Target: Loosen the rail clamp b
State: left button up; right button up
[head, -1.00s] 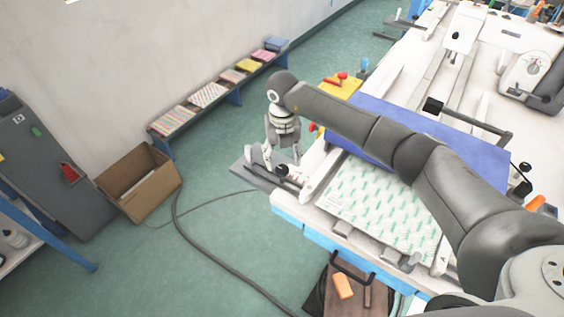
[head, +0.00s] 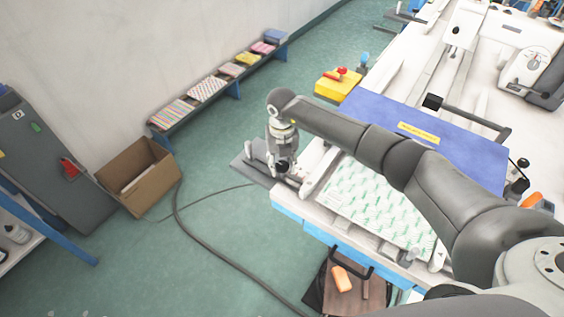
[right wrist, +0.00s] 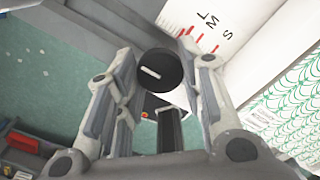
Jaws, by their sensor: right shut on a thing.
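A clamp with a round black knob (head: 283,167) sits at the left end of the white table, by the grey rail; I take it for rail clamp b. In the right wrist view the knob (right wrist: 160,72) has a pale bar mark on top and lies between the two fingers. My right gripper (head: 282,160) reaches down from above and is shut on this knob. The clamp's lower part is mostly hidden by the fingers. My left gripper is not in view.
A patterned green-white sheet (head: 375,205) and a blue board (head: 455,150) lie on the table right of the clamp. A size scale with red marks (right wrist: 205,30) is beside the knob.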

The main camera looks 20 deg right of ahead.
jog(key=shift+b, duration=0.3)
jog(key=shift+c, duration=0.4)
jog(key=shift+f+n+b, duration=0.15)
jog(key=shift+n+b, duration=0.5)
jog(key=shift+n, duration=0.05)
jog(key=n+b, duration=1)
jog(key=b, duration=0.1)
jog(key=shift+f+n, duration=0.1)
jog(key=shift+n, duration=0.2)
jog(key=n+b, duration=0.4)
pick_arm(q)
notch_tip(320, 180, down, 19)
jog(key=b, duration=0.2)
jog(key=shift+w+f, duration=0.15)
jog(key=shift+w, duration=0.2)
pick_arm(e)
jog(key=n, duration=0.4)
jog(key=shift+r+n, duration=0.25)
jog(key=shift+n, duration=0.05)
jog(key=o, duration=1.1)
jog(key=shift+c, duration=0.2)
